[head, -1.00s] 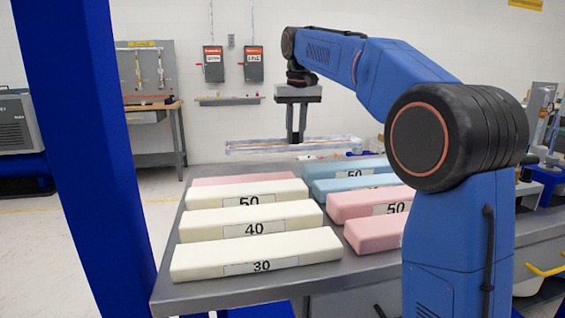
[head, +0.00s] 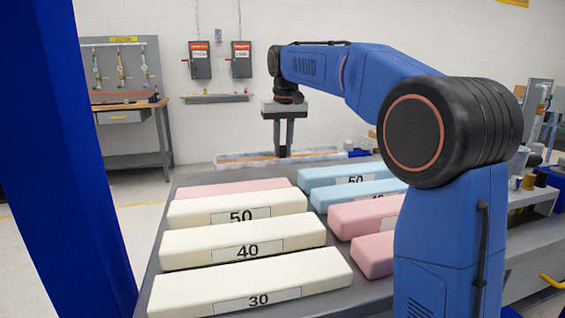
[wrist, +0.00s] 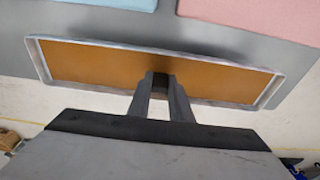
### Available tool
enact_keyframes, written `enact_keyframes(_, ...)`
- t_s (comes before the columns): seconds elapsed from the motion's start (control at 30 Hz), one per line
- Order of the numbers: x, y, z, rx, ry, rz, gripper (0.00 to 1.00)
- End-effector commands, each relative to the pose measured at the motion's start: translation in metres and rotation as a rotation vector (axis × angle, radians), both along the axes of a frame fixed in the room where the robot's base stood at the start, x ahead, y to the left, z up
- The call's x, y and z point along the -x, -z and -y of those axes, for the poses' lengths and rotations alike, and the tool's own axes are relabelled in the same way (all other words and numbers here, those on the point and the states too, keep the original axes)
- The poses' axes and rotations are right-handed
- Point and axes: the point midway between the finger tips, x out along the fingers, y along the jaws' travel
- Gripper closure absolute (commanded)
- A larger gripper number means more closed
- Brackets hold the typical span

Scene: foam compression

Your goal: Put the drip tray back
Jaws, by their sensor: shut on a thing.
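The drip tray (head: 228,161) is a long, shallow tray with a pale, shiny rim and an orange-brown floor. In the head view it is at the far end of the table (head: 187,180), behind the foam blocks. My gripper (head: 282,155) points down and is shut on it. In the wrist view my fingertips (wrist: 160,82) grip the tray's near long side around its middle. The tray (wrist: 95,62) looks level and empty there, partly over the table edge and partly over the floor. I cannot tell whether it touches the table.
Cream foam blocks (head: 240,240) labelled 50, 40 and 30 fill the table's left side. Blue blocks (head: 345,173) and pink blocks (head: 365,215) lie to the right. A blue post (head: 65,150) stands at the left. A workbench (head: 130,115) stands by the wall.

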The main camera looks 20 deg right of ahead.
Motion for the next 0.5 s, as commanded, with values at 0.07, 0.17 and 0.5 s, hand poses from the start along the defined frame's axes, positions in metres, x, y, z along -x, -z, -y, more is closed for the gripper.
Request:
enact_keyframes(0.07, 0.0, 0.004, 0.0, 0.0, 0.0, 0.0, 1.0)
enact_keyframes(0.17, 0.0, 0.011, 0.0, 0.0, 0.0, -0.001, 1.0)
enact_keyframes(0.5, 0.0, 0.044, 0.0, 0.0, 0.0, 0.0, 1.0)
